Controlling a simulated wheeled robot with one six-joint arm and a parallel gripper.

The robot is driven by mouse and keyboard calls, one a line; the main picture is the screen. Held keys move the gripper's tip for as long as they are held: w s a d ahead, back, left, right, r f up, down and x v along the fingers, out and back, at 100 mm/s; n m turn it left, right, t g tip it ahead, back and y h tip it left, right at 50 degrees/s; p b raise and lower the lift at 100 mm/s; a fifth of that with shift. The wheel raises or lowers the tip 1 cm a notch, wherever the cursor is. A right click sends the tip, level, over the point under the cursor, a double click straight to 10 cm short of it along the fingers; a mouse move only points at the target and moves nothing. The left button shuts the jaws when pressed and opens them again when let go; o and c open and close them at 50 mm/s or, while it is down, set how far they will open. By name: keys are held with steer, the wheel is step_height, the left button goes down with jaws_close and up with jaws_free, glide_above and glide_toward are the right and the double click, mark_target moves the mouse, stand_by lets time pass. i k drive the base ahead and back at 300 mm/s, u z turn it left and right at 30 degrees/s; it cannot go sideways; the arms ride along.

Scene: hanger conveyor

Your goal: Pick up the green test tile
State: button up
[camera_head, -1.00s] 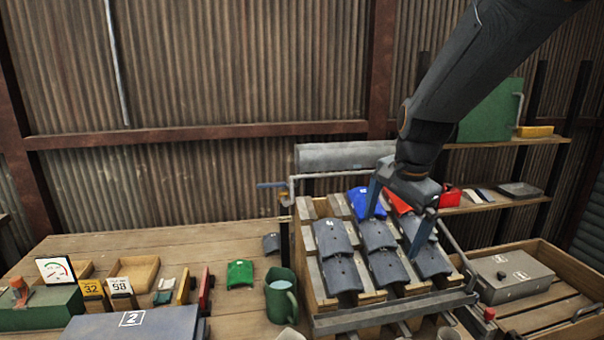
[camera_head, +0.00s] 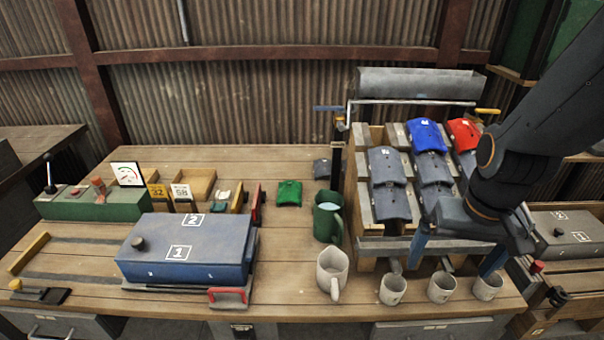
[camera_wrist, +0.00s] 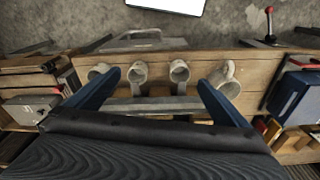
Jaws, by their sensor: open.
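The green test tile (camera_head: 289,192) lies flat on the wooden bench, left of a green mug and right of a small red-edged block. My gripper (camera_head: 455,262) is open and empty, above the front edge of the tile rack, well to the right of the tile. In the wrist view my gripper (camera_wrist: 160,92) shows its two blue fingers spread apart, with the rack's front bar and pale cups between and beyond them. I cannot make out the green tile in the wrist view.
The green mug (camera_head: 328,216) stands close to the tile. A pale mug (camera_head: 332,272) and small cups (camera_head: 393,289) line the front. The tile rack (camera_head: 364,235) holds grey, blue and red tiles. A blue box (camera_head: 187,248) sits at front left. Bench behind the tile is clear.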

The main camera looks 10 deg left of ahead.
mark_target(289, 190)
steer(key=u, duration=1.35)
steer(key=k, duration=0.9)
steer(key=z, duration=0.95)
steer(key=i, duration=0.5)
